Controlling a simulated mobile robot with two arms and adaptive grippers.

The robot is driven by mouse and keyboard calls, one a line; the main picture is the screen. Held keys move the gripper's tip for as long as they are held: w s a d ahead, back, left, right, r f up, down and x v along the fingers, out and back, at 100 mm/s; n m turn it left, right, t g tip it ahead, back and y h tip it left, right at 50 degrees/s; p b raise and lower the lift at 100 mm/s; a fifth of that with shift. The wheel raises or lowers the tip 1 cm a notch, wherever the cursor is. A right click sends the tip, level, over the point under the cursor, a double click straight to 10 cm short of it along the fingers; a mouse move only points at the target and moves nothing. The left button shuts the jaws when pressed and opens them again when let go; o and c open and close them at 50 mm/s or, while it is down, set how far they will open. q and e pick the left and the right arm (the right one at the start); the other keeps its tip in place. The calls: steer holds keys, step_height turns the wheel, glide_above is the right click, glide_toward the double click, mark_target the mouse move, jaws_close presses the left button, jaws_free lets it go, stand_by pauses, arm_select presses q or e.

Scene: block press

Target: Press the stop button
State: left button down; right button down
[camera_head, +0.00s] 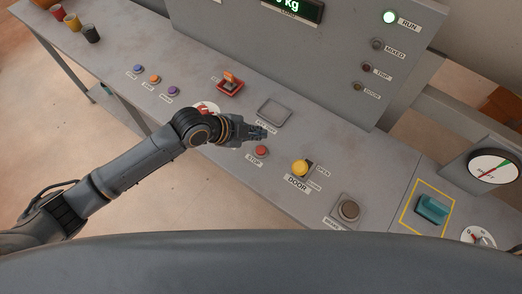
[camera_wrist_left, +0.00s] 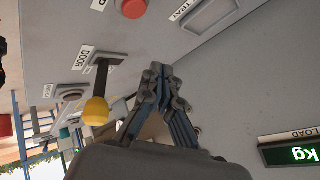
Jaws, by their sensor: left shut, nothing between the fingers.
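The stop button (camera_head: 261,151) is a small red round button on the grey panel, with a STOP label just below and left of it. It also shows at the top of the left wrist view (camera_wrist_left: 133,8), partly cut off by the edge. My left gripper (camera_head: 264,132) is shut and empty. In the head view it is just above and beside the stop button, its fingertips apart from it. In the left wrist view the closed fingers (camera_wrist_left: 158,70) point up the picture, below and right of the red button. My right gripper is not in view.
A yellow DOOR knob (camera_head: 299,168) stands right of the stop button, and it hangs near my fingers in the wrist view. A grey tray plate (camera_head: 274,112) lies behind. A red switch (camera_head: 230,86) and teal handle (camera_head: 432,208) stand farther off.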

mark_target(258, 151)
arm_select(q)
step_height(258, 151, down, 5)
steer(key=b, duration=0.3)
steer(key=shift+f+b, duration=0.2)
steer(key=shift+b, duration=0.15)
steer(key=shift+f, duration=0.4)
steer(key=shift+b, duration=0.3)
stand_by(0.3)
steer(key=shift+f, duration=0.4)
steer(key=shift+f+b, duration=0.55)
stand_by(0.6)
steer(key=shift+r+p, duration=0.9)
steer(key=shift+r, duration=0.05)
steer(key=shift+r, duration=0.1)
